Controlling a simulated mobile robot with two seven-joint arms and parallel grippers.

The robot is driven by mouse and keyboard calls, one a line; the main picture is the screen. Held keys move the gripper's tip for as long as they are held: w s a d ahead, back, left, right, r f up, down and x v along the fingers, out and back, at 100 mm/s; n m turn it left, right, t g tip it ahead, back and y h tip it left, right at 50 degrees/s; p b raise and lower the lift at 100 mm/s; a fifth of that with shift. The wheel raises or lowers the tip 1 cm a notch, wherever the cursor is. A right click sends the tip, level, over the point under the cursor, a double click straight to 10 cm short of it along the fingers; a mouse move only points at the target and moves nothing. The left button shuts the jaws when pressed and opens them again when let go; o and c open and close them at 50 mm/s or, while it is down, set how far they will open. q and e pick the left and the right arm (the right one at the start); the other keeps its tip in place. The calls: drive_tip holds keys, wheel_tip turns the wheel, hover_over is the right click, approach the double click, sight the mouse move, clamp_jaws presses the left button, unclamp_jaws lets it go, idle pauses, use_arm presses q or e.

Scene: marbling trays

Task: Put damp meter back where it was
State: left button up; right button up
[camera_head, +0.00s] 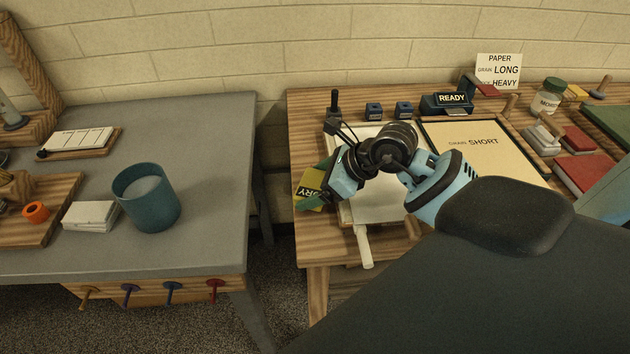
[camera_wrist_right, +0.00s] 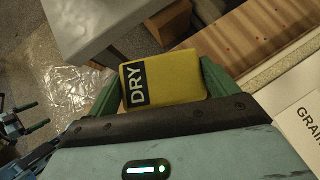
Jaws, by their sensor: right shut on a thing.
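The damp meter is a yellow block with a black label reading DRY; it shows in the wrist view (camera_wrist_right: 175,80) and, partly hidden, in the head view (camera_head: 312,201). My right gripper (camera_wrist_right: 163,84) is shut on it, with one green finger on each side. In the head view my right gripper (camera_head: 325,188) reaches over the pale tray (camera_head: 385,210) to the left edge of the wooden table. The meter appears at that edge, with floor beyond it; its height is hard to tell. My left gripper is not seen in the head view.
A READY block (camera_head: 450,103), small dark blue blocks (camera_head: 374,111) and a GRAIN SHORT board (camera_head: 490,150) occupy the wooden table (camera_head: 318,255). A gap separates it from the grey table (camera_head: 215,130), which holds a teal pot (camera_head: 147,205) and white pads (camera_head: 90,215).

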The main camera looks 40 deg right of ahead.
drive_tip(key=shift+f, duration=0.25)
drive_tip(key=o, duration=0.7)
drive_tip(key=shift+r, duration=0.15)
drive_tip(key=shift+r, duration=0.25)
drive_tip(key=shift+r+p, duration=0.45)
drive_tip(key=shift+r, duration=0.15)
drive_tip(key=v, duration=1.1)
drive_tip(key=shift+s+d+b, duration=0.25)
drive_tip(key=shift+s+b, duration=0.1)
drive_tip(key=shift+f, duration=0.1)
